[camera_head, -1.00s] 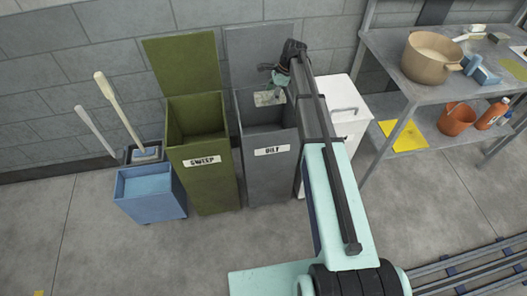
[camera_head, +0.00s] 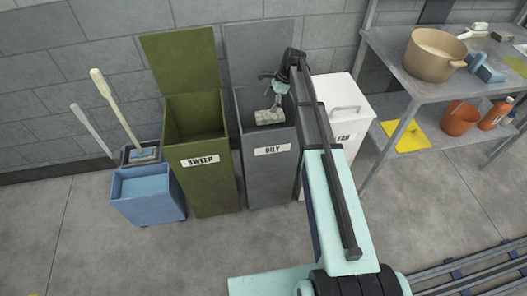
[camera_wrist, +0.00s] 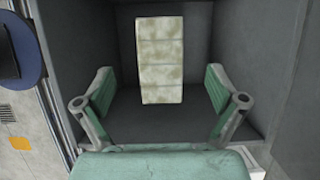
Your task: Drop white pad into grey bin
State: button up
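The white pad (camera_head: 269,116) is a pale, mottled block with grid lines. It is inside the mouth of the grey bin (camera_head: 270,170), which is labelled OILY and has its lid raised against the wall. My gripper (camera_head: 273,88) is just above the pad, over the bin's opening. In the wrist view my gripper's green fingers (camera_wrist: 160,85) are spread wide and do not touch the pad (camera_wrist: 161,60). The pad appears beyond them, against the dark bin interior. I cannot tell whether it is falling or resting.
A green SWEEP bin (camera_head: 205,180) with a raised lid stands left of the grey bin. A white bin (camera_head: 342,120) stands right of it. A blue bucket (camera_head: 148,200) is far left. A metal shelf (camera_head: 393,63) with a pot (camera_head: 433,57) is at right.

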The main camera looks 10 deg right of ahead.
jog(key=shift+r, duration=0.1)
jog(key=v, duration=1.1)
jog(key=shift+d+r, duration=0.15)
jog(key=shift+r, duration=0.25)
